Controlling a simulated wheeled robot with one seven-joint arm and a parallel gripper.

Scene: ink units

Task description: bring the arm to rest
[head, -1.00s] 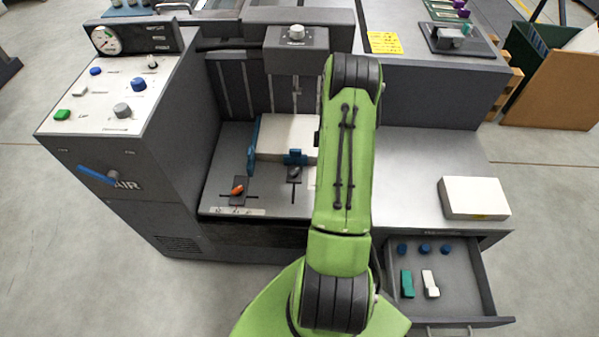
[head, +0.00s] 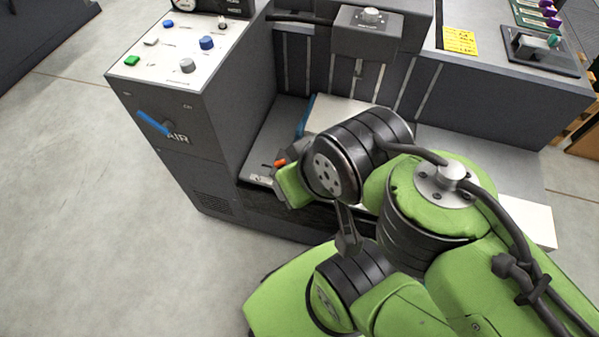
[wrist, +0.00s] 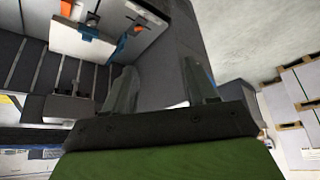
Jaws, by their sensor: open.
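My gripper (wrist: 160,80) shows in the wrist view with its two dark fingers spread wide apart. Nothing is between the fingers. In the head view my green and black arm is folded across the front of the machine, and I cannot make out the fingertips clearly there. The arm's end is close to the machine's open bay. The pale block (wrist: 80,42) in the bay shows in the wrist view, apart from the fingers; the head view shows only part of it (head: 345,112), behind my arm.
The control cabinet (head: 210,130) stands left of the bay, with a blue air lever (head: 155,122) on its front. A white box (head: 528,222) lies partly behind my arm at right. My arm hides the drawer area. The floor at left is clear.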

